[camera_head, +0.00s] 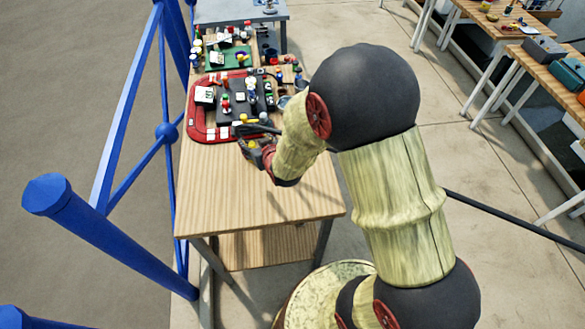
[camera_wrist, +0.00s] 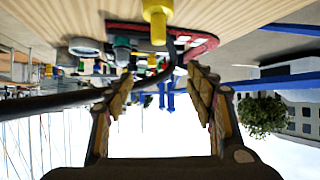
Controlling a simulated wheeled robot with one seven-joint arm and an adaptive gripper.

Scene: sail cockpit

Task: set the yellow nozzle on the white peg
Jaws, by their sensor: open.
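The yellow nozzle (camera_wrist: 157,20) stands on the wooden table top, which is at the top of the upside-down wrist view. It has a wide end and a narrower stem. My gripper (camera_wrist: 160,84) is open, with nothing between its fingers; the nozzle is ahead of them and apart. In the head view my gripper (camera_head: 252,146) is low over the table at the near edge of the red tray. Small yellow spots show near it there, but I cannot tell which is the nozzle. I cannot make out the white peg for certain.
The red tray (camera_head: 193,132) holds a dark board with several small parts. A green tray (camera_head: 207,60) lies behind it. The near part of the wooden table (camera_head: 225,190) is clear. A blue railing (camera_head: 110,150) runs along the left side. Other workbenches stand at the right.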

